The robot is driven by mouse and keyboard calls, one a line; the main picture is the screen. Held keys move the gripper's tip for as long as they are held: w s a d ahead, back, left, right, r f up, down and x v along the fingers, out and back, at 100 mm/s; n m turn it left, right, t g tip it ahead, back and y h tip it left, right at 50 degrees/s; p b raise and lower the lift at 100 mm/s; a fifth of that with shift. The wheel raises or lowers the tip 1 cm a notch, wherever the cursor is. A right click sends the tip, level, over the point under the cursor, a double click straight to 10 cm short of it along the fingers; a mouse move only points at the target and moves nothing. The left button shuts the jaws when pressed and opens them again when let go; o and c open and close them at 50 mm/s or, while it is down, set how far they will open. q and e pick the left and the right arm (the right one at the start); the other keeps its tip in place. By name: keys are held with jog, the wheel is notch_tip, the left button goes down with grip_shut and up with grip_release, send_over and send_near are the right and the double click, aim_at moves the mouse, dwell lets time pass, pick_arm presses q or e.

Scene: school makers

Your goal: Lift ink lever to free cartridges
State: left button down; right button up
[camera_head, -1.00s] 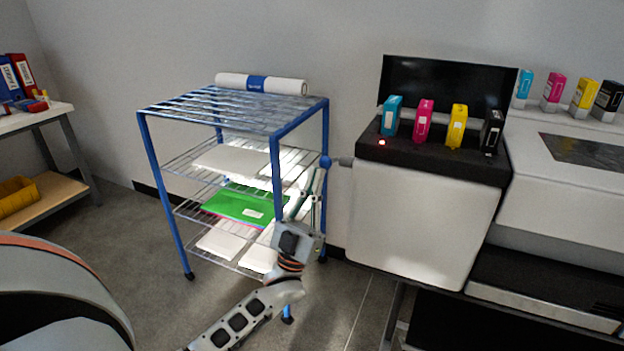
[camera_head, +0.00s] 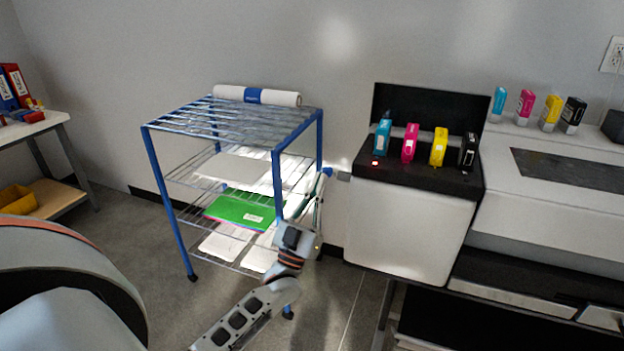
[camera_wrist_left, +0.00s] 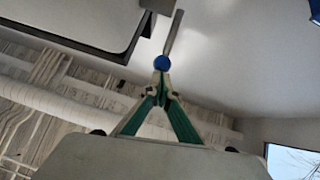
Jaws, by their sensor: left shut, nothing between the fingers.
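The ink lever is a short grey bar (camera_head: 343,176) with a blue knob (camera_head: 328,171) at the left side of the white printer unit (camera_head: 412,228). In the left wrist view the blue knob (camera_wrist_left: 161,62) and the grey rod (camera_wrist_left: 174,34) lie just beyond my fingertips. My left gripper (camera_head: 321,184), with green-sided fingers, is shut and empty right below the knob; I cannot tell whether it touches. Cyan (camera_head: 382,138), magenta (camera_head: 410,143), yellow (camera_head: 438,147) and black (camera_head: 468,151) cartridges stand in the black bay (camera_head: 412,177). My right gripper is not in view.
A blue-framed wire rack (camera_head: 278,200) with papers and a green folder (camera_head: 238,211) stands close behind and left of my left arm. A white roll (camera_head: 257,95) lies on top. Spare cartridges (camera_head: 550,113) stand on the printer's right part (camera_head: 545,205). A raised black lid (camera_head: 425,117) backs the bay.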

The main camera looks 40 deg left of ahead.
aim_at(323, 172)
pick_arm(q)
jog(key=shift+g, duration=0.3)
jog(key=w+r+p, duration=0.1)
jog(key=r+p, duration=0.1)
jog(key=r, duration=0.1)
jog(key=w+r+p, duration=0.1)
jog(key=p, duration=0.1)
jog(key=shift+w+a+r, duration=0.2)
jog(key=shift+w+a, duration=0.1)
jog(key=shift+w, duration=0.05)
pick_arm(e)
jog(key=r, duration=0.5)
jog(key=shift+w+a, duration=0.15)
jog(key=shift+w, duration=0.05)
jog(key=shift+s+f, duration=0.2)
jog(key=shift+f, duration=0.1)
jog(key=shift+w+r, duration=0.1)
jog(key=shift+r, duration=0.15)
